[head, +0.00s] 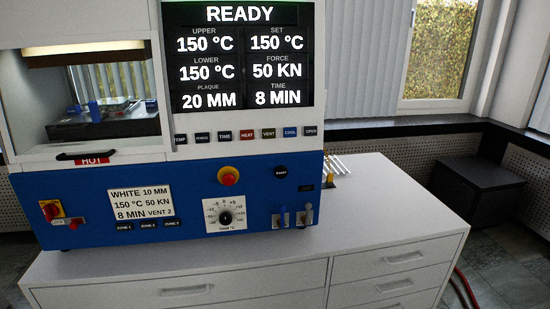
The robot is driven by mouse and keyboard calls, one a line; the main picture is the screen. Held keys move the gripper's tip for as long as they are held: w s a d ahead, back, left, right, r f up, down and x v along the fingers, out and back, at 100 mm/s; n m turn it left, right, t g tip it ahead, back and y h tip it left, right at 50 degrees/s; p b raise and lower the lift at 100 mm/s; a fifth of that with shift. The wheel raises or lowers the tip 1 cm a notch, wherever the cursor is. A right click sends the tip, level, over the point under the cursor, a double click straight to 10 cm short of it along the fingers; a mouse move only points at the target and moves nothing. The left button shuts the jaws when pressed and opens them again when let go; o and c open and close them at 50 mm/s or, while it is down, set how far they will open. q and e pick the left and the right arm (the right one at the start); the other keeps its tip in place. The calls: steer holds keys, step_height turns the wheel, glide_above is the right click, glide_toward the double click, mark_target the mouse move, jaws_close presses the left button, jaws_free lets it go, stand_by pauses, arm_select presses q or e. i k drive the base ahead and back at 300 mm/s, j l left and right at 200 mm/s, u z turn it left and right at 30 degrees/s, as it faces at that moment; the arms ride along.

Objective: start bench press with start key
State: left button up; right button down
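The bench press (100,203) is a white and blue machine standing on a white cabinet. Its screen (239,57) reads READY, with upper and lower at 150 °C, set 150 °C, force 50 KN, plaque 20 MM and time 8 MIN. Neither of my grippers is in view, and nothing covers the key.
A red and yellow button (229,176) and a dial (225,217) are left of the dark key. A card (143,203) reads WHITE 10 MM, 8 MIN. A row of labelled keys (246,134) runs below the screen.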

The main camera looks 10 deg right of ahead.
mark_target(281, 172)
steer(key=i, duration=0.95)
